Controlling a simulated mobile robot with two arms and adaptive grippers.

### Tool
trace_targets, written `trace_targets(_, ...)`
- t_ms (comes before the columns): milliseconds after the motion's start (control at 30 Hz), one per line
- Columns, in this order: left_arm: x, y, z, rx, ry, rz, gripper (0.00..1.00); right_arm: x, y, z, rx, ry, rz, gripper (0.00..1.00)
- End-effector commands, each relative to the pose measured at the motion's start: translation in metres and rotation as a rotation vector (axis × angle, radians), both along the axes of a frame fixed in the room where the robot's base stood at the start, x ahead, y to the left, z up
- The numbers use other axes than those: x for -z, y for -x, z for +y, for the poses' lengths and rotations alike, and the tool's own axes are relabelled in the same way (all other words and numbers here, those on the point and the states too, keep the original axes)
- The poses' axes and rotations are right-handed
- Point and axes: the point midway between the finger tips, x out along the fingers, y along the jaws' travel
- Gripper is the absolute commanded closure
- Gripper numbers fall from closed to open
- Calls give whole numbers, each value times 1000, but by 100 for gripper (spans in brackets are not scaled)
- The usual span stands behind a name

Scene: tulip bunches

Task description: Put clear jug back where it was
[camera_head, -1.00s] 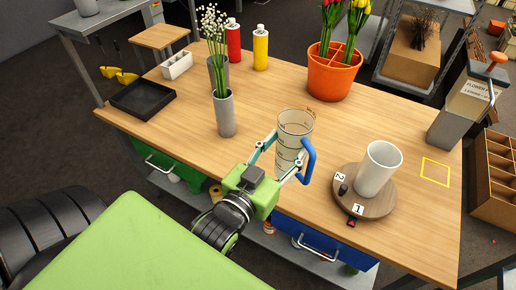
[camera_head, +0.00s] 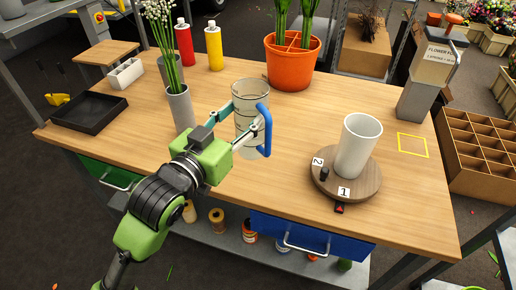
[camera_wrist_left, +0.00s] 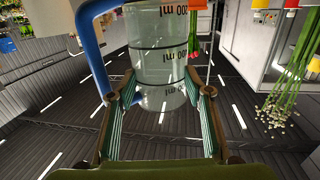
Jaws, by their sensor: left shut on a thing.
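The clear jug (camera_head: 247,98) has dark measuring marks and a blue handle on its right side in the head view. My left gripper (camera_head: 249,122) is shut on the jug from the front. The jug is upright over the middle of the wooden table (camera_head: 290,125); I cannot tell whether its base touches the top. In the left wrist view, the jug (camera_wrist_left: 160,45) sits between the fingers of the left gripper (camera_wrist_left: 165,95), with its handle at left. A yellow square outline (camera_head: 412,145) is marked on the tabletop at right. My right gripper is not in view.
A grey vase (camera_head: 181,110) with white flowers stands left of the jug. A white cup (camera_head: 357,150) stands on a round numbered turntable (camera_head: 330,183) to the right. An orange pot (camera_head: 290,65) is behind. A grey dispenser (camera_head: 430,75) stands at the back right corner.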

Motion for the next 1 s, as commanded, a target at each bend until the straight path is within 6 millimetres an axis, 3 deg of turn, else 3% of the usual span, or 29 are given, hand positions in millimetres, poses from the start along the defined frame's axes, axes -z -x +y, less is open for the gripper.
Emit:
trace_targets(400,38,-89,-14,0,1,0,100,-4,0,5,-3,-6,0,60)
trace_targets(500,62,-105,-16,-1,-1,4,100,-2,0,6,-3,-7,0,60)
trace_targets(700,86,-126,-19,1,2,0,100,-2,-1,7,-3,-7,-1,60)
trace_targets(867,94,-133,-20,1,3,-1,100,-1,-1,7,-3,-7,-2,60)
trace_targets(1000,114,-135,-21,1,2,3,100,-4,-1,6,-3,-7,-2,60)
